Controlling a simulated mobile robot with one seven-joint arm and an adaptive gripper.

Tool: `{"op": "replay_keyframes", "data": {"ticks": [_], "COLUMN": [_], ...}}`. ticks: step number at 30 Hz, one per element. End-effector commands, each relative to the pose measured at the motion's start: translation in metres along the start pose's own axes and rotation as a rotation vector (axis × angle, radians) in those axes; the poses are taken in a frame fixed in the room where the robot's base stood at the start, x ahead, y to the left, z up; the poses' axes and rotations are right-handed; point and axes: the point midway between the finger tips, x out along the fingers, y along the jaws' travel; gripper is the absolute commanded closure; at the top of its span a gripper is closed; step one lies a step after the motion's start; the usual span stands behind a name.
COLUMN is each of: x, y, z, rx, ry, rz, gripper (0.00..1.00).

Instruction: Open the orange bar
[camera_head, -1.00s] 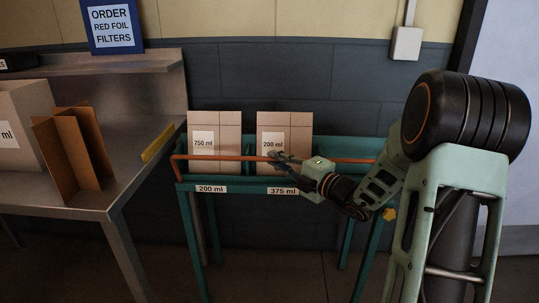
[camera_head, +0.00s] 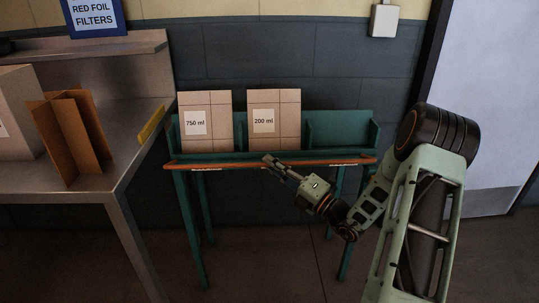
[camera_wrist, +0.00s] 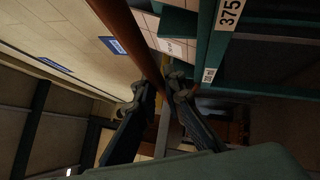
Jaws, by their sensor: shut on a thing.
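The orange bar (camera_head: 215,165) runs along the front of a green rack (camera_head: 345,117), now low, at about the height of the rack's front edge. My gripper (camera_head: 270,162) is at the bar near its middle, in front of the 200 ml box. In the wrist view the bar (camera_wrist: 134,38) comes down from the top to between the fingers of my gripper (camera_wrist: 160,88), which are closed around it. The exact finger contact is dark and partly hidden.
A 750 ml box (camera_head: 205,105) and a 200 ml box (camera_head: 273,140) stand in the rack; its right compartment looks empty. A metal table (camera_head: 110,200) with a cardboard divider (camera_head: 70,140) stands at left. A wall is behind the rack.

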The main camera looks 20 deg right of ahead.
Motion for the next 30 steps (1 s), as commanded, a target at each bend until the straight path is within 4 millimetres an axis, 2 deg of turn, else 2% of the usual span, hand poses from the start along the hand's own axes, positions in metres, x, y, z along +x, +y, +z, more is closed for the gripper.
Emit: {"op": "replay_keyframes", "data": {"ticks": [6,16,30], "x": [-0.01,-0.018,-0.019], "y": [-0.021,-0.043,-0.05], "z": [-0.009,-0.017,-0.019], "rx": [-0.055,-0.113,-0.195], "ry": [-0.003,-0.001,0.001], "rz": [0.06,0.114,0.193], "gripper": [1.0,1.0,1.0]}}
